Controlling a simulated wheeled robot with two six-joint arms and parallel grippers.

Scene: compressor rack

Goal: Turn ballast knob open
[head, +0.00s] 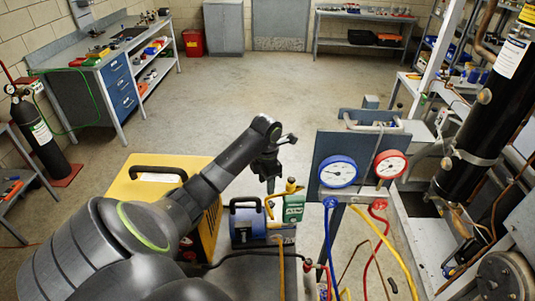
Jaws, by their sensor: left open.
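My left arm comes in from the left, and its dark gripper (270,182) points down just above a small blue pump (246,222) with a black carry handle. The gripper is open and appears empty. It is apart from the pump as far as I can see. A green item with yellow fittings (292,207) stands at the right of the pump. I cannot make out a ballast knob for certain; it is too small or hidden near the gripper. My right gripper is not in view.
A gauge panel (327,148) with a blue gauge (339,171) and a red gauge (390,164) stands right of the gripper, hoses hanging below. A yellow case (146,188) is behind my arm. A black cylinder (487,105) stands at right. The floor behind is clear.

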